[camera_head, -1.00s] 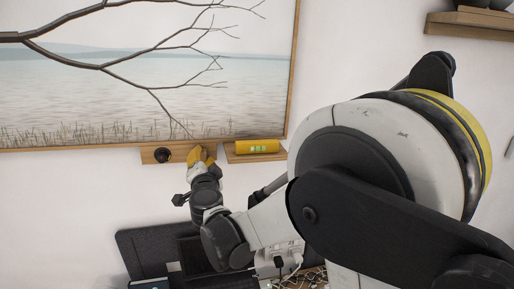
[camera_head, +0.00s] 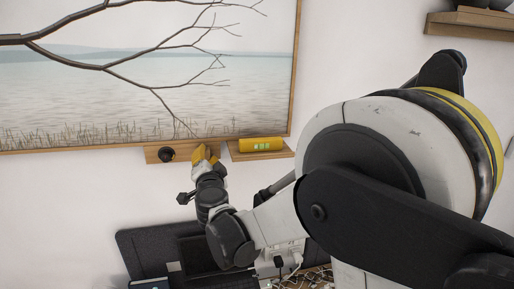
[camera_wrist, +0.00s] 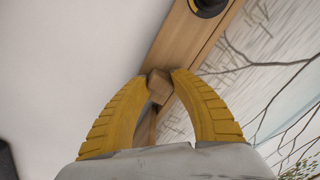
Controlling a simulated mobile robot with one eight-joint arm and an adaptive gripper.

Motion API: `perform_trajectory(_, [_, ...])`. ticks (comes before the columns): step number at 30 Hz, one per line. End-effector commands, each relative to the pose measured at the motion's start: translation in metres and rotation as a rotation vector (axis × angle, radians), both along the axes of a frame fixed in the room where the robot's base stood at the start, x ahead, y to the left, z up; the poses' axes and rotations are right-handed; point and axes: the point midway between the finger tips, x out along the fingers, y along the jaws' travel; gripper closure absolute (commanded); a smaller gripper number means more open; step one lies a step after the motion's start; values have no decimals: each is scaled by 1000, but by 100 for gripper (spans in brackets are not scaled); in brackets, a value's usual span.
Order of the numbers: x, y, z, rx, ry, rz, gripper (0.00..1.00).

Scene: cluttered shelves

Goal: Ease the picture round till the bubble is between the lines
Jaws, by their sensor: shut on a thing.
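The picture (camera_head: 120,75), a lake scene with a branch in a thin wooden frame, hangs on the wall. It also shows at the right of the wrist view (camera_wrist: 285,70). A yellow level with a green vial (camera_head: 261,144) lies along a wooden ledge (camera_head: 262,156) at the picture's lower right. The bubble and lines are too small to tell apart. My gripper (camera_head: 207,153) is at the lower edge, just left of the level. In the wrist view its yellow fingers (camera_wrist: 160,80) are shut on a small wooden block (camera_wrist: 158,88) beside the wooden strip.
A second wooden piece (camera_head: 152,154) with a black round knob (camera_head: 167,154) is left of my gripper. A dark flat panel (camera_head: 145,250) and cables (camera_head: 300,278) lie below. A shelf (camera_head: 475,22) is at the upper right. The wall between is clear.

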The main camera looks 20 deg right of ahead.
Motion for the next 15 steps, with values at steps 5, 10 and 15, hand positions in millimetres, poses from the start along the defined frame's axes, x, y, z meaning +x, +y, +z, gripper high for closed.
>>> perform_trajectory(5, [0,-2,1,0,0,0,93])
perform_trajectory(10, [-1,-4,2,0,0,0,93])
perform_trajectory(15, [-1,-6,2,0,0,0,93])
